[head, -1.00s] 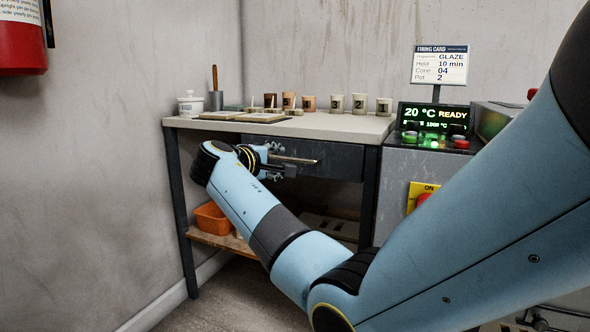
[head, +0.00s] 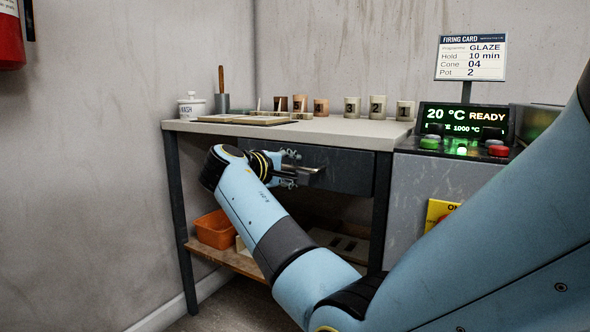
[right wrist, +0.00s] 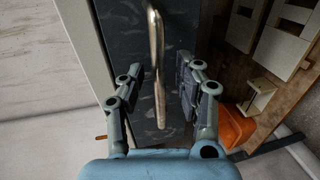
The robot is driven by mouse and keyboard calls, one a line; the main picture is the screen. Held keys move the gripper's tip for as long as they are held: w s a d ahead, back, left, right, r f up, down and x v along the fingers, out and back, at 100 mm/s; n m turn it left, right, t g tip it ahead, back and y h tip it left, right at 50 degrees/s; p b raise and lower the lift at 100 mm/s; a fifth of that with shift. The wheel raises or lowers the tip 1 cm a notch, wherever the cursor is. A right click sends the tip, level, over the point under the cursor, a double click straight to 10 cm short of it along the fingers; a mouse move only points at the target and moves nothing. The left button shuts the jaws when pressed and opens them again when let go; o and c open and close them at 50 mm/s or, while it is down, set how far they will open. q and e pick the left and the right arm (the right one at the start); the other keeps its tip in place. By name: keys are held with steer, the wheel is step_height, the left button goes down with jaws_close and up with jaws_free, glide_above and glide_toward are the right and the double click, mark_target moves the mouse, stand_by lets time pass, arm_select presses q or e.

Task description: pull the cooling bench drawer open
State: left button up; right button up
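The cooling bench (head: 340,131) stands ahead with a dark drawer (head: 352,171) under its pale top. The drawer front looks flush with the bench, so the drawer looks shut. Its metal bar handle (head: 312,171) is partly hidden by my right gripper (head: 290,169), which comes in from the right and is at the handle. In the right wrist view, the gripper (right wrist: 160,88) is open, with one finger on each side of the handle (right wrist: 157,60). Gaps show between handle and fingers. The drawer front (right wrist: 180,30) lies behind it. My left gripper is not in view.
Cups (head: 377,107), a white jar (head: 191,106) and flat boards (head: 247,120) stand on the bench. An orange bin (head: 215,229) sits on the lower shelf (head: 236,262). The kiln controller (head: 463,128) stands at right, and a wall (head: 90,150) closes the left.

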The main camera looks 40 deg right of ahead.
steer(key=shift+c, duration=0.4)
jaws_close()
